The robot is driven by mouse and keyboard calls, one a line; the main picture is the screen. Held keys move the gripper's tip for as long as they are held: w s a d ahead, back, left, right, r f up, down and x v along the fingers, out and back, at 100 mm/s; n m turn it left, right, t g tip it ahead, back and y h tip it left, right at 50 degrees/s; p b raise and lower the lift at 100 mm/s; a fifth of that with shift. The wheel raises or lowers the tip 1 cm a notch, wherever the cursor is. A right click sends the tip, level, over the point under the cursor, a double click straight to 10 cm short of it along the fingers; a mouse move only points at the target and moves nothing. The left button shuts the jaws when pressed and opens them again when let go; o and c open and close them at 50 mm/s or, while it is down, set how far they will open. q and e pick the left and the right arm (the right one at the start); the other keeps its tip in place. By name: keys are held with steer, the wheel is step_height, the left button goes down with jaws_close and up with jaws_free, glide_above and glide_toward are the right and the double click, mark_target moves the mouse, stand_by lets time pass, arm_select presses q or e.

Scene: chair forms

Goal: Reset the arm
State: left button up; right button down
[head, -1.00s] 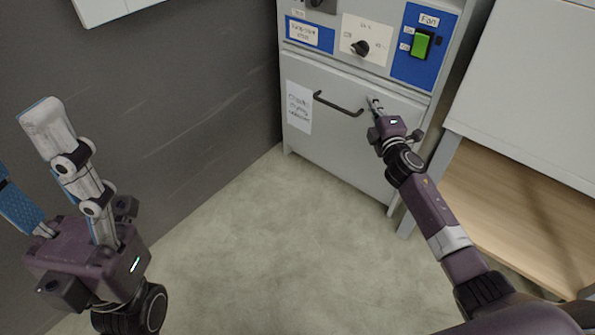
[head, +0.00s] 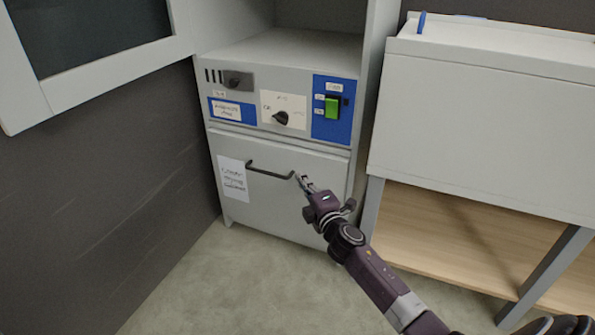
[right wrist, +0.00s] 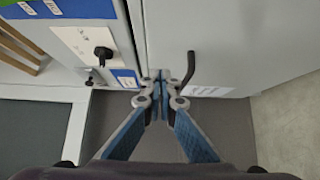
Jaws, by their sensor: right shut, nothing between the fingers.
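My right gripper (head: 303,181) is shut and empty. In the head view it is in front of the grey cabinet's lower door (head: 268,190), by the right end of the dark bar handle (head: 270,172). In the right wrist view its blue-padded fingers (right wrist: 161,77) meet at the tips, beside the handle (right wrist: 189,72); I cannot tell whether they touch it. My right arm (head: 365,265) reaches in from the lower right. My left gripper is not in the head view.
The cabinet's panel has a green switch (head: 332,107) and a dark knob (head: 281,118). An open door with a dark pane (head: 105,85) is at upper left. A white cabinet with a wooden shelf (head: 450,235) stands right. The floor (head: 210,285) is clear.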

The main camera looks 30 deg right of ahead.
steer(key=s, duration=0.3)
steer(key=s+a+p, duration=0.1)
steer(key=s, duration=0.1)
steer(key=shift+s, duration=0.35)
